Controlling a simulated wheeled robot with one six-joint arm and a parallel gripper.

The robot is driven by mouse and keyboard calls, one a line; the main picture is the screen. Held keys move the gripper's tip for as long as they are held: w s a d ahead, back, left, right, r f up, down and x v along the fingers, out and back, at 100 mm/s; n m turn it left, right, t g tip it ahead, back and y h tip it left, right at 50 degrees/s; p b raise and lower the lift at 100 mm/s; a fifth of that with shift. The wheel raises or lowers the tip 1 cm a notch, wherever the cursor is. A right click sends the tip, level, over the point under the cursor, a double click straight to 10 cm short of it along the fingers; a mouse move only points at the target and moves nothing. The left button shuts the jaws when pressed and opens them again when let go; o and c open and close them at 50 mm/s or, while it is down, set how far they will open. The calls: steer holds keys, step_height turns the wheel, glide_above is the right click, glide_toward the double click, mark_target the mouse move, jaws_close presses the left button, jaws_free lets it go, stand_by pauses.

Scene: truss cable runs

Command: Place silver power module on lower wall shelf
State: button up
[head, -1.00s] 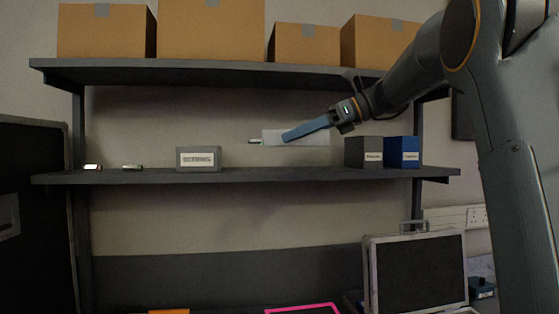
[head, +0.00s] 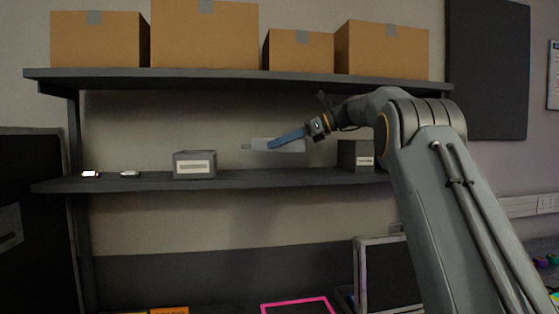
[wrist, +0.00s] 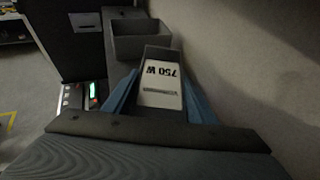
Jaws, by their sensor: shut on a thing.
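The silver power module (head: 290,145) is a light grey block held level in my gripper (head: 271,144). In the wrist view, the module (wrist: 160,85) sits between the two blue fingers (wrist: 160,100), with a "750 W" label facing the camera. The gripper is shut on it. The lower wall shelf (head: 250,179) is dark grey, and the module is above its surface, apart from it, right of the grey labelled bin (head: 195,166). The module's far side is hidden.
A dark grey box (head: 355,155) stands on the lower shelf to the right, partly behind my arm. Two small items (head: 91,174) lie at the shelf's left. Cardboard boxes (head: 205,35) fill the upper shelf (head: 230,78) overhead. Bare shelf shows between bin and box.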

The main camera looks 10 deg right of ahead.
steer(key=shift+w+r+p, duration=0.1)
steer(key=shift+w+p, duration=0.25)
steer(key=shift+w, duration=0.35)
steer(key=p, duration=0.3)
glide_above(279, 174)
steer(key=shift+d+f, duration=0.1)
steer(key=shift+f, duration=2.7)
steer(key=shift+w+f+p, duration=0.3)
steer(key=shift+f+p, duration=0.2)
steer(key=shift+f, duration=0.2)
steer(key=shift+f, duration=0.2)
steer(key=o, duration=1.7)
steer(key=shift+r, duration=0.15)
steer(key=b+v, duration=0.3)
steer(key=v, duration=0.3)
steer(key=shift+d, duration=0.15)
steer(key=shift+s+d+r+b, duration=0.2)
steer(key=shift+s+d+b, duration=0.1)
steer(key=shift+d, duration=0.2)
